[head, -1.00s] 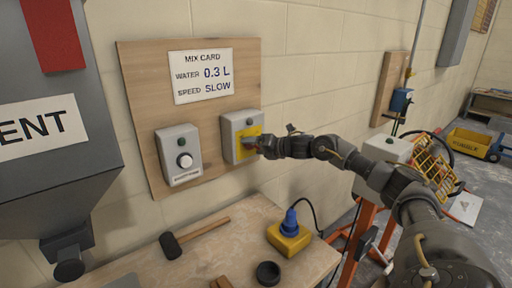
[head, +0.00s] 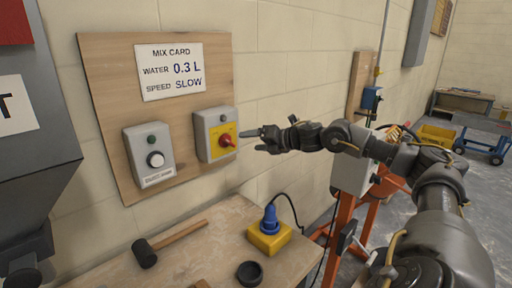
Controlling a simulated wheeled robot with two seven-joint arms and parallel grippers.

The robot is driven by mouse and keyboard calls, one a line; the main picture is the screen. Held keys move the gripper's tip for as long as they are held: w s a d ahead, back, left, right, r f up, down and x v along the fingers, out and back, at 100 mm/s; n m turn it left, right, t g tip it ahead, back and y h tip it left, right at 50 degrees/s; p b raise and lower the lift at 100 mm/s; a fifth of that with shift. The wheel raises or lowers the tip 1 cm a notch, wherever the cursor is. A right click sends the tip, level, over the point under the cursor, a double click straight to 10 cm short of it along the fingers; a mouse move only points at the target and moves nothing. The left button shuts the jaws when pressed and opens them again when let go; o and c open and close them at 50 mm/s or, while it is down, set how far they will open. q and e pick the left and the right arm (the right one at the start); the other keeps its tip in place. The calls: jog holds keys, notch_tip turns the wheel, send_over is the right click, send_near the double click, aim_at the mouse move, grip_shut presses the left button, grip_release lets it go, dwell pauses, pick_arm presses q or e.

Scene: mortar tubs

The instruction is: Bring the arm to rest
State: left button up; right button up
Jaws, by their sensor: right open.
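My right arm comes in from the lower right, and my right gripper (head: 257,140) is open and empty. Its fingertips point left at the red switch knob (head: 228,141) on the yellow plate of a grey box (head: 215,118), with a small gap between them. My left gripper is not in view.
A wooden board (head: 105,95) on the block wall carries a mix card (head: 170,72) and a dial box (head: 150,155). Below, a bench (head: 205,245) holds a mallet (head: 146,252), a yellow socket block (head: 268,237) and a black ring (head: 249,272). An orange stand (head: 345,225) is at right.

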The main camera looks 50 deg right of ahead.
jog(key=shift+s+d+r, duration=0.1)
jog(key=shift+s, duration=0.15)
dwell(0.4)
